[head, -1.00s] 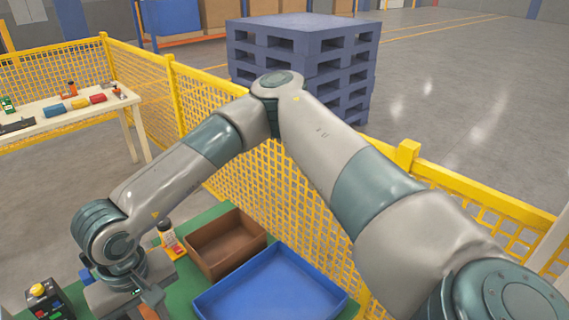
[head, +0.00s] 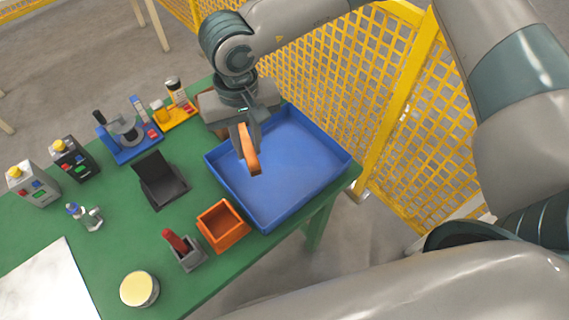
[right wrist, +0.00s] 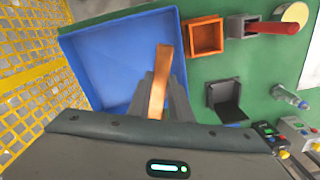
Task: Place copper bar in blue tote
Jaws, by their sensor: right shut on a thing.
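The copper bar (head: 251,158) is a long orange-brown strip held in my right gripper (head: 246,130). It hangs angled downward over the left part of the blue tote (head: 310,137). In the right wrist view the bar (right wrist: 160,80) sits between the fingers of the right gripper (right wrist: 162,90), with its far end over the tote (right wrist: 100,60) near the wall. The tote is a shallow open tray on the green table, and its visible floor is bare. My gripper hides part of its back left corner. My left gripper is not in view.
An orange bin (head: 222,226) stands close to the tote's near left side. A grey holder with a red handle (head: 180,245), a black stand (head: 160,182) and a round tin (head: 139,289) are on the green table. Yellow mesh fencing (head: 330,75) runs behind the tote.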

